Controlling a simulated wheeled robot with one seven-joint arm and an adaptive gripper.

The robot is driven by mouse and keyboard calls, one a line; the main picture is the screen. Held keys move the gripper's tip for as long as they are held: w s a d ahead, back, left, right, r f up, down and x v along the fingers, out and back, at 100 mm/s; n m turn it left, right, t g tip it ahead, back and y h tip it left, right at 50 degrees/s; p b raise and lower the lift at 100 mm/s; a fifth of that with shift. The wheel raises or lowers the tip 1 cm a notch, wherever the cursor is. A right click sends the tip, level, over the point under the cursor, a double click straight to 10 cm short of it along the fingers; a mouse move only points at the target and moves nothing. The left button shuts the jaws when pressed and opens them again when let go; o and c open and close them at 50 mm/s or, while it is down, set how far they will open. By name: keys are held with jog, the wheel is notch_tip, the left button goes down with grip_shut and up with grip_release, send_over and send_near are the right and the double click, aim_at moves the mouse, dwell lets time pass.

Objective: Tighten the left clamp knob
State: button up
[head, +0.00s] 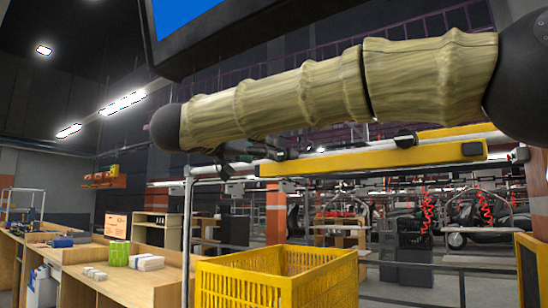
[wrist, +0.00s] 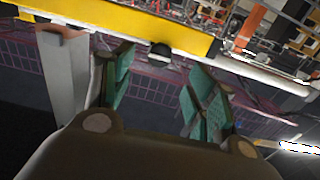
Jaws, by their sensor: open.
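In the wrist view my gripper (wrist: 161,62) is open, its two green-padded fingers apart with nothing between them. A dark knob (wrist: 160,51) with a pale lower face sits at the edge of a yellow beam (wrist: 110,18), just beyond the gap between the fingertips. No contact with it shows. In the head view the yellow beam (head: 370,159) runs below my arm, with dark fittings (head: 405,139) along it. I cannot tell which of these is the left clamp knob. My gripper (head: 238,151) is partly hidden behind my arm there, near the beam's left end.
A white rail (head: 230,171) runs beside the beam. A grey bracket (wrist: 66,80) stands close to the left finger in the wrist view. Below are a yellow crate (head: 275,283) and a wooden bench (head: 125,275) with small items.

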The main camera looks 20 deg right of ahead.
aim_at(281, 155)
jog(key=x, duration=0.7)
jog(key=shift+w+d, duration=0.2)
jog(key=shift+d, duration=0.1)
